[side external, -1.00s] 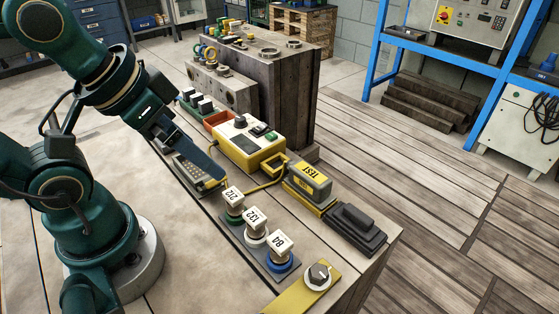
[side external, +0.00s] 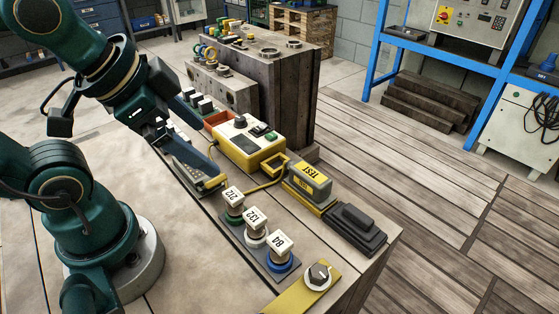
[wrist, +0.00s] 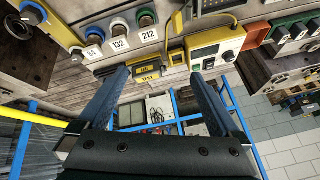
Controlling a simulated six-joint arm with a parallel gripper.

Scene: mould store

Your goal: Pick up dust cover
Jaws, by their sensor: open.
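My gripper (side external: 209,150) is open and empty in the side view, above the bench beside the yellow control box. In the wrist view its two blue fingers (wrist: 162,76) are spread apart with nothing between them. A black stepped cover (side external: 357,229) lies at the bench's far right edge; it looks like the dust cover, but I cannot be sure. It is apart from the gripper, to its right and nearer the camera. I cannot pick it out clearly in the wrist view.
The yellow control box (side external: 248,143) and the yellow-and-grey TEST block (side external: 308,181) stand between gripper and black cover. Numbered tags on knobs (side external: 256,222) stand in a row in front. A mould block (side external: 284,90) rises behind.

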